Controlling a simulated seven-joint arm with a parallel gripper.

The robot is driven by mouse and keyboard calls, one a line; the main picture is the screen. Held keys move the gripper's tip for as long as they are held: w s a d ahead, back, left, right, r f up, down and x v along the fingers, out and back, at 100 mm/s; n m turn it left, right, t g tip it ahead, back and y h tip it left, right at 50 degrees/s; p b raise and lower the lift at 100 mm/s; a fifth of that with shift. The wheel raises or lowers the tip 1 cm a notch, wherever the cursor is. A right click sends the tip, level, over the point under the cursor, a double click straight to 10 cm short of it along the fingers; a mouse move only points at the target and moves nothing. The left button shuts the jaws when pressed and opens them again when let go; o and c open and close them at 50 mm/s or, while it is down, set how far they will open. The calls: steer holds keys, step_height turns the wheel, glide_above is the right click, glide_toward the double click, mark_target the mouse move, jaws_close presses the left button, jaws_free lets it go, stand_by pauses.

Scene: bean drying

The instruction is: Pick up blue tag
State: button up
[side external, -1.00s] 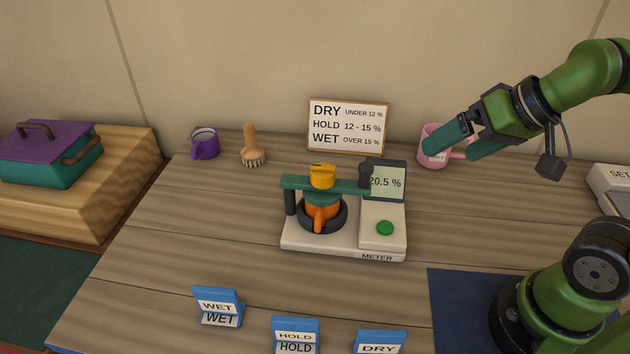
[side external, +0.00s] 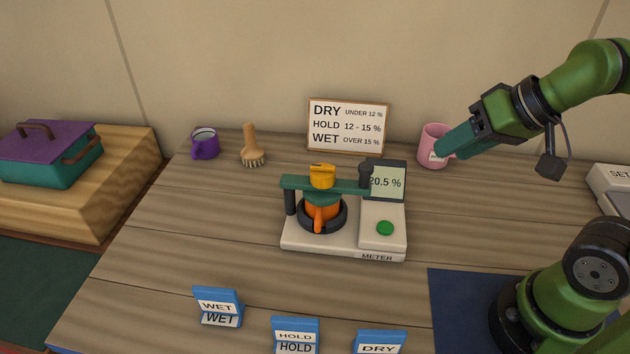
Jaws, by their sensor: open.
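Three blue tags stand along the front of the wooden table: the WET tag (side external: 237,297) at left, the HOLD tag (side external: 295,325) in the middle, and the DRY tag (side external: 381,335) to the right, cut by the lower edge. Each has a white label. My gripper (side external: 443,152) is open and empty at the back right, far from the tags. Its teal fingers overlap in this view, so the gap between them is hidden. The fingertips overlap the pink mug (side external: 428,133) in the picture; I cannot tell if they touch it.
A meter (side external: 300,244) reading 20.5 % stands mid-table, with an orange cup (side external: 319,211) under its teal bar. A sign (side external: 347,126), a brush (side external: 250,142) and a purple mug (side external: 206,146) are behind. A blue mat (side external: 455,310) lies right of the tags.

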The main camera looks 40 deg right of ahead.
step_height(320, 180, up, 5)
steer(key=m+t+y, duration=0.2)
steer(key=m+y, duration=0.6)
steer(key=m, duration=1.4)
glide_above(216, 290)
steer(key=s+d, duration=0.3)
steer(key=d, duration=0.1)
step_height(216, 290, down, 2)
steer(key=f, duration=2)
steer(key=shift+s+a, duration=0.1)
steer(key=shift+a, duration=0.15)
steer(key=x, duration=0.7)
steer(key=shift+a+f, duration=0.15)
